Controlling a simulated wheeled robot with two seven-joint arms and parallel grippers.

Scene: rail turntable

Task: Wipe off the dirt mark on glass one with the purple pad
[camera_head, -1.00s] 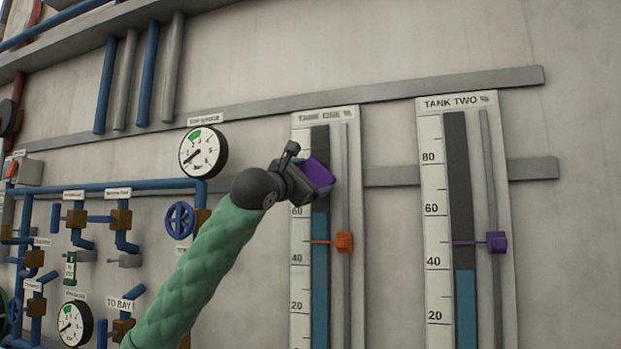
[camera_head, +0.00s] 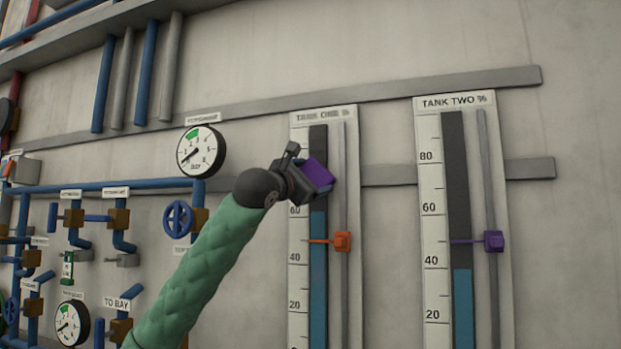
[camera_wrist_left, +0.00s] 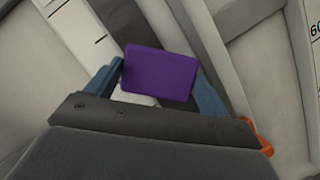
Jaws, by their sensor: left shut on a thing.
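The tank one gauge (camera_head: 319,138) is on the wall, with a dark glass tube, blue liquid in its lower part and a white scale. My left gripper (camera_head: 316,181) is shut on the purple pad (camera_head: 318,172), in front of the upper part of that glass. In the left wrist view the purple pad (camera_wrist_left: 158,74) sits between the blue fingers of my left gripper (camera_wrist_left: 162,88). The pad and gripper hide part of the glass, and no dirt mark shows. I cannot tell whether the pad touches the glass. My right gripper is not in view.
An orange pointer slider (camera_head: 342,242) sits on the rail beside glass one, below my gripper. The tank two gauge (camera_head: 456,150) with a purple slider (camera_head: 494,241) stands to the right. Pipes, valves and a round dial (camera_head: 201,151) are on the left.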

